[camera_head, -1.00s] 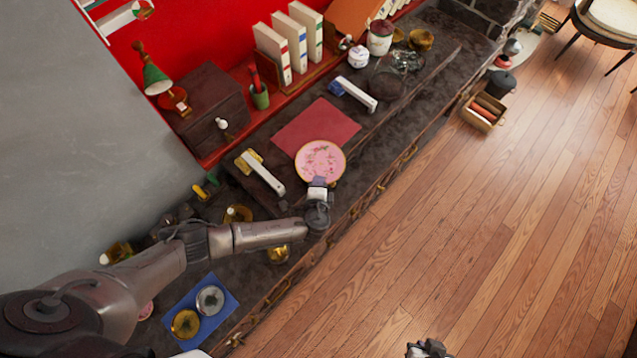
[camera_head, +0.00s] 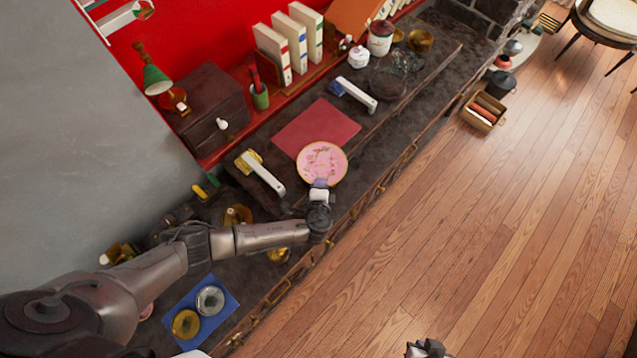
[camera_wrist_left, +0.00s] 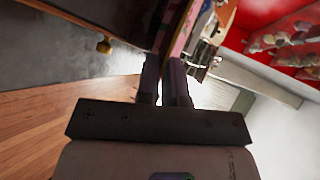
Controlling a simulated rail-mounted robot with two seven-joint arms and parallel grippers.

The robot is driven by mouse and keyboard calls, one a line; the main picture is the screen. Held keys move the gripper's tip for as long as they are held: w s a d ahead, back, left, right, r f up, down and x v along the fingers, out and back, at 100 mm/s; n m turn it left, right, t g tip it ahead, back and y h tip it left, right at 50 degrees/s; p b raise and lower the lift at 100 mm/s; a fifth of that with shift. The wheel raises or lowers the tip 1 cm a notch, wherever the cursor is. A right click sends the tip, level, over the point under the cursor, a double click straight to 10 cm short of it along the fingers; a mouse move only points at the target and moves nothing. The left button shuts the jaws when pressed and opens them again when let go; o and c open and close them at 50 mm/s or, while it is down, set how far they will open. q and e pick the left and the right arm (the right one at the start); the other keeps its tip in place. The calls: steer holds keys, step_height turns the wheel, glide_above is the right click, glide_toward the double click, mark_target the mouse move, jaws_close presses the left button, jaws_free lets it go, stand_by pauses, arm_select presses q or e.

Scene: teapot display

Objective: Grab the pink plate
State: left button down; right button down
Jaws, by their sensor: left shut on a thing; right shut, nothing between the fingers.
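The pink plate (camera_head: 321,162) is round with a gold rim and a floral pattern. In the head view it is at the near edge of the red mat, over the dark counter. My left gripper (camera_head: 320,185) is shut on its near rim. In the left wrist view, the left gripper's two fingers (camera_wrist_left: 166,80) are close together with the plate's thin edge (camera_wrist_left: 184,30) between them. I cannot tell whether the plate touches the counter. My right gripper (camera_head: 427,348) shows only in part at the bottom edge of the head view, over the floor, shut and empty.
The red mat (camera_head: 305,125) lies behind the plate. White-handled items flank it, one (camera_head: 264,174) at left and one (camera_head: 356,95) at right. A blue mat (camera_head: 222,316) with two round dishes lies at lower left. Wooden floor (camera_head: 480,240) is open at right.

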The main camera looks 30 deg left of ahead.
arm_select(q)
steer(key=shift+s+d, duration=0.2)
steer(key=shift+d, duration=0.25)
steer(key=c, duration=1.2)
jaws_free()
steer(key=v, duration=1.3)
steer(key=shift+s+d+r, duration=0.1)
steer(key=shift+s+r, duration=0.15)
steer(key=shift+s, duration=0.05)
steer(key=shift+o, duration=0.2)
